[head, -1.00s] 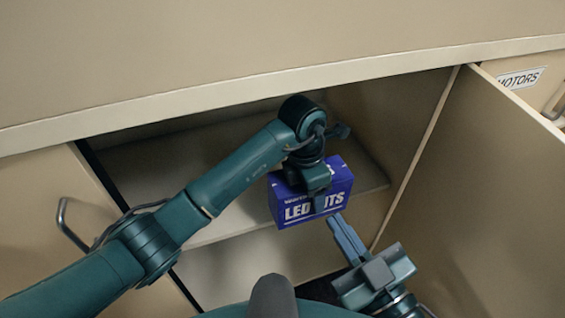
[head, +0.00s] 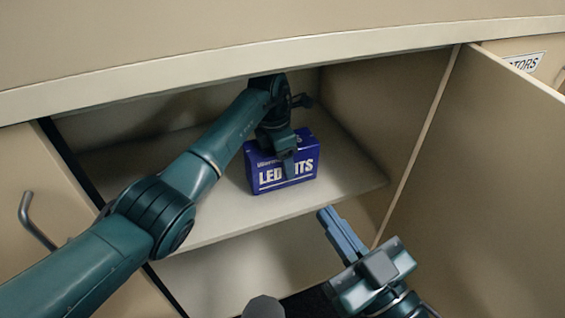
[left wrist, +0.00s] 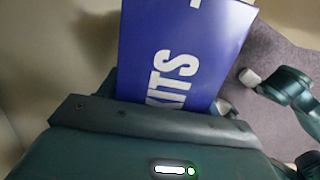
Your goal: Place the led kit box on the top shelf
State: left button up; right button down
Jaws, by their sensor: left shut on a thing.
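The led kit box (head: 268,178) is blue-purple with white lettering. It is inside the open cabinet, over the top shelf (head: 345,180); I cannot tell whether its base touches the board. My left gripper (head: 289,163) is shut on the box from above, one finger showing across its front face. In the left wrist view the box (left wrist: 180,50) fills the middle, and its lettering is partly hidden by my gripper. My right gripper (head: 328,218) is low in front of the cabinet, its fingers together and empty, apart from the box.
An open door (head: 510,170) stands on the right, with a drawer label (head: 524,62) beyond it. The countertop edge (head: 300,52) runs above the opening. The shelf is bare on both sides of the box. A lower compartment (head: 240,270) lies beneath.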

pick_arm(q)
jog(key=shift+f, duration=0.1)
pick_arm(e)
jog(key=shift+r, duration=0.4)
pick_arm(q)
jog(key=o, duration=0.7)
jog(key=shift+f, duration=0.15)
jog(key=o, duration=0.5)
pick_arm(e)
jog(key=shift+f, duration=0.15)
